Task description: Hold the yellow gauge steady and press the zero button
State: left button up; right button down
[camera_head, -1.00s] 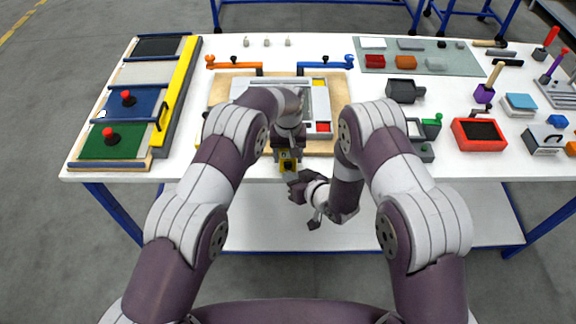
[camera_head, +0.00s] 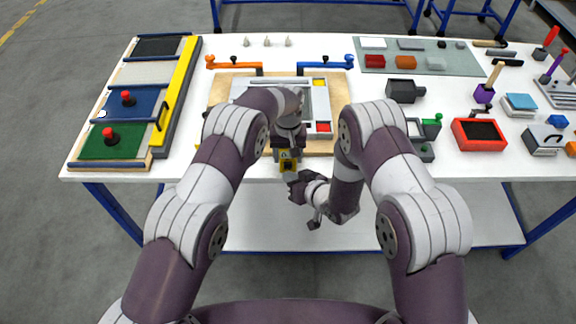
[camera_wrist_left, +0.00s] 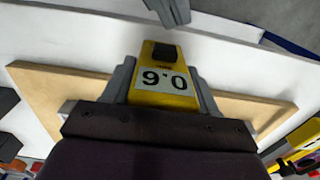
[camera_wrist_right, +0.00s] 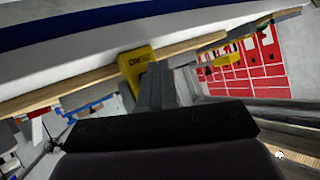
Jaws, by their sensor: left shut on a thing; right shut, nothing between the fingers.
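The yellow gauge (camera_head: 288,162) is at the front edge of the table, between my two grippers. My left gripper (camera_wrist_left: 163,85) is shut on the gauge, one finger on each side. My right gripper (camera_head: 292,178) is shut and empty, just in front of the gauge. Its fingertips show at the top of the left wrist view (camera_wrist_left: 170,10), apart from the button. In the right wrist view the gauge (camera_wrist_right: 136,66) is beside the closed fingers (camera_wrist_right: 155,85).
A wooden board (camera_head: 218,92) with a grey frame lies behind the gauge. A tray of coloured panels (camera_head: 110,145) is at left. Open space lies before the table edge.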

jog(key=shift+w, duration=0.1)
dwell(0.7)
jog(key=shift+w, duration=0.35)
jog(key=shift+w, duration=0.6)
dwell(0.9)
jog(key=shift+s, duration=1.05)
jog(key=shift+s, duration=2.5)
